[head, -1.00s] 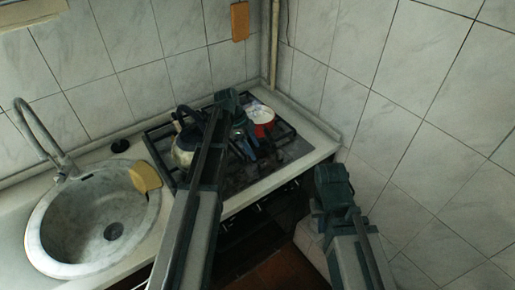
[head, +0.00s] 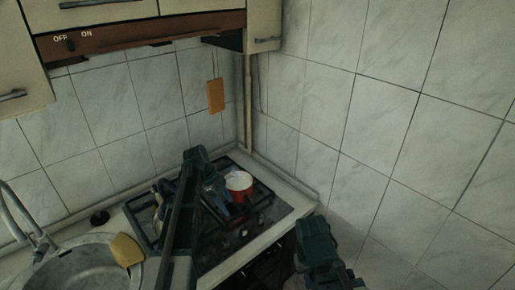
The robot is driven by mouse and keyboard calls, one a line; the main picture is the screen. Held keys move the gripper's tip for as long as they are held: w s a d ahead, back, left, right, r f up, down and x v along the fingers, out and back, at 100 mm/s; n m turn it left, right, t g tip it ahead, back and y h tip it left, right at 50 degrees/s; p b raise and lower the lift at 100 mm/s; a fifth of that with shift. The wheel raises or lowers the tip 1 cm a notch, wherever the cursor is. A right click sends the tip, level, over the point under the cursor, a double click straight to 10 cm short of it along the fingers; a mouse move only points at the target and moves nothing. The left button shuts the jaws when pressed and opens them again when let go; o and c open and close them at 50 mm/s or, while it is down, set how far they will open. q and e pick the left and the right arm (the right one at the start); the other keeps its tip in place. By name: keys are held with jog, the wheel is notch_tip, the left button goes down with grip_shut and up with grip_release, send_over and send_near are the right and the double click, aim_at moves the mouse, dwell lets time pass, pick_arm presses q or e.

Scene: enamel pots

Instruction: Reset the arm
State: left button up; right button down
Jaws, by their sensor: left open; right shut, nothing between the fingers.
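My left arm reaches up from the bottom over the stove. My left gripper (head: 224,208) is over the stove top, open with nothing seen in it, just left of and in front of a red pot (head: 240,194). The pot has a white inside and stands on the back right of the stove. My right gripper (head: 314,243) is low in the picture, in front of the stove's right corner, shut and empty. A pale kettle (head: 158,204) on the stove's left side is mostly hidden behind my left arm.
The stove (head: 262,222) sits in a corner between tiled walls. A sink (head: 80,272) with a tap (head: 22,215) is at lower left, a yellow sponge (head: 126,250) on its rim. A hood (head: 140,38) and cabinets (head: 95,12) hang above. An orange board (head: 215,95) hangs on the wall.

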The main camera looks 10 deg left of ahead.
pick_arm(q)
jog(key=s+d+f+n+y+b, duration=0.1)
jog(key=s+d+f+n+y, duration=0.1)
jog(key=s+d+n, duration=0.4)
jog(key=s+d+f+n+y+b, duration=0.1)
jog(key=s+d+n+y, duration=0.2)
jog(key=s+d+n, duration=0.4)
jog(key=shift+s+d+f+g+y, duration=0.35)
jog(key=shift+s+d, duration=2.8)
jog(key=shift+s, duration=2.2)
